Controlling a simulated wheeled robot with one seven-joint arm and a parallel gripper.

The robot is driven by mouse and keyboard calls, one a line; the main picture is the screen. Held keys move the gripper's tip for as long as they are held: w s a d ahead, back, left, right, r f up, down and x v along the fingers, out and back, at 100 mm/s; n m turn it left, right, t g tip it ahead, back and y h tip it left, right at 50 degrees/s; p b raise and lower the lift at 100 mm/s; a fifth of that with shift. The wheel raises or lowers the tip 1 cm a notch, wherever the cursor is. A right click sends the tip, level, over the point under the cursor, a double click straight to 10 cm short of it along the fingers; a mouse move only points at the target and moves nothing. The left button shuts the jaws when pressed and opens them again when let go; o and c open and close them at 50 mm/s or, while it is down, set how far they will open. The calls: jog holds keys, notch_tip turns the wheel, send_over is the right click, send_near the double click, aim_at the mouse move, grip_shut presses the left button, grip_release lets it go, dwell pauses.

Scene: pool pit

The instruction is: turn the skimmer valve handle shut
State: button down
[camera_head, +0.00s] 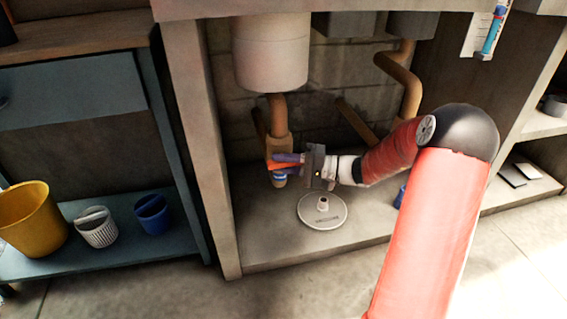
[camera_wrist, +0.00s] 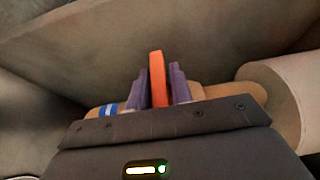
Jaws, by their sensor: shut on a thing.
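The skimmer valve handle is an orange bar; it shows in the wrist view (camera_wrist: 157,75) between the two purple fingers of my gripper (camera_wrist: 160,85). In the head view my gripper (camera_head: 287,162) reaches in from the right at the tan pipe, its fingers shut on the orange handle (camera_head: 279,166). The handle's far end sticks out past the fingertips in the wrist view. The tan valve body (camera_head: 280,145) has a blue label band (camera_wrist: 107,109) near its lower end. The fingers hide part of the handle and valve.
A white tank (camera_head: 270,60) hangs above the valve. A round grey lid (camera_head: 322,211) lies on the cabinet floor below my gripper. A cabinet wall (camera_head: 205,150) stands close on the left. Tan pipes (camera_head: 402,80) run behind my arm. A yellow bucket (camera_head: 30,220) stands on the left shelf.

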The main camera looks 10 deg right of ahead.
aim_at(293, 165)
jog(key=shift+s, duration=0.1)
dwell(0.3)
jog(key=c, duration=1.3)
grip_release()
jog(key=shift+c, duration=0.2)
jog(key=p+v, duration=0.1)
jog(key=v, duration=0.6)
jog(key=shift+s+d+f, duration=0.1)
jog(key=shift+d, duration=0.3)
